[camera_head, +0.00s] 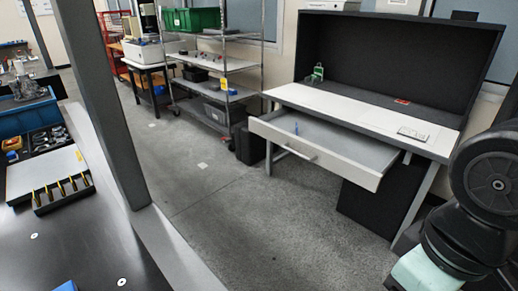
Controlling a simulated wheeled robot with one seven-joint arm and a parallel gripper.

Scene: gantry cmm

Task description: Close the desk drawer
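The desk (365,110) stands at the right with a white top and a dark upright hood behind it. Its wide drawer (310,160) is pulled well out toward the aisle, with a light front panel and a bar handle (298,149). A small blue object (296,128) is inside the drawer near its left end. My arm shows at the right edge, with dark rounded links and a pale green part at the bottom. My gripper is not in view.
A dark bench (110,245) with trays and a grey post (100,100) fills the left. A wire shelf (215,60) with bins stands behind. A dark case (248,143) sits left of the desk, and a dark cabinet (372,205) is beneath it. The grey floor (235,210) between is clear.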

